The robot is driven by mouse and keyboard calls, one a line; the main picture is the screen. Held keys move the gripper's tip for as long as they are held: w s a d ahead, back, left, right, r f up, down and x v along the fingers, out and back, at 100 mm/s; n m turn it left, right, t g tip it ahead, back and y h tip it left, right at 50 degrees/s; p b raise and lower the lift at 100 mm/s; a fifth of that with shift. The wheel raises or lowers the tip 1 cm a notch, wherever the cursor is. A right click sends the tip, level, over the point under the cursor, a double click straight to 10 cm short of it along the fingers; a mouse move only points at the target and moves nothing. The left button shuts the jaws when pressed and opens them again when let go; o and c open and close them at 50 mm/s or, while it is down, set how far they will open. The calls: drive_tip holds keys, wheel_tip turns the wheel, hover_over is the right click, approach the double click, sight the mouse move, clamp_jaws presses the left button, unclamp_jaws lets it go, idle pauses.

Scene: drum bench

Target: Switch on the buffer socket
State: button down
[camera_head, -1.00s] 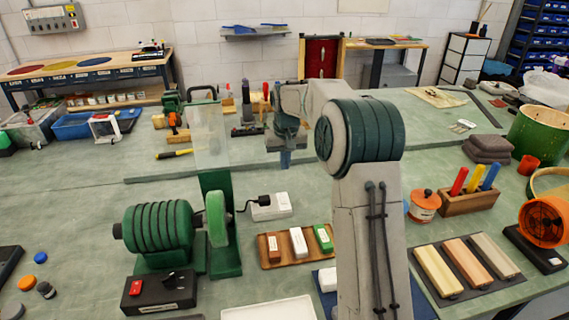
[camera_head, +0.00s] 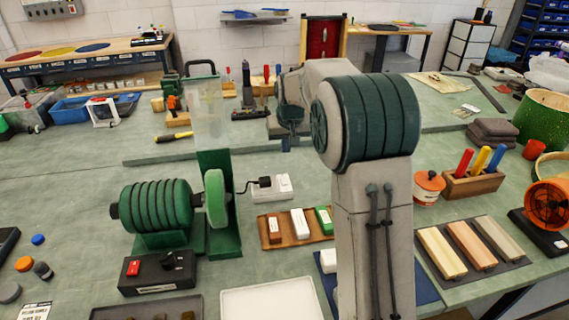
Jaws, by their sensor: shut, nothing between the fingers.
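The buffer is a green ribbed motor (camera_head: 157,210) with a light green wheel (camera_head: 215,197), on the bench at left centre. The buffer socket is a white block (camera_head: 283,186) just right of the wheel. A black plug (camera_head: 265,182) with a black cable sits at its left end. The socket's switch is too small to read. My gripper (camera_head: 286,145) hangs beyond and above the socket in the picture, apart from it. It is small and partly merged with the wrist; it looks shut and empty.
A black box (camera_head: 145,277) with a red switch stands before the motor. A wooden tray (camera_head: 285,242) of coloured bars lies in front of the socket. My arm hides part of the bench at right.

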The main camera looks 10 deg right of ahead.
sight(284, 179)
drive_tip(key=x, duration=0.4)
drive_tip(key=p+x, duration=0.1)
drive_tip(key=x, duration=0.3)
drive_tip(key=p+x, duration=0.1)
drive_tip(key=x, duration=0.3)
drive_tip(key=shift+s+f, duration=0.25)
drive_tip(key=shift+f, duration=0.6)
drive_tip(key=shift+w+f+b, duration=0.15)
drive_tip(key=shift+f+b, duration=0.15)
drive_tip(key=shift+b, duration=0.2)
drive_tip(key=shift+r, duration=0.1)
drive_tip(key=shift+s, duration=0.35)
drive_tip(key=shift+s+b, duration=0.3)
drive_tip(key=shift+s, duration=0.25)
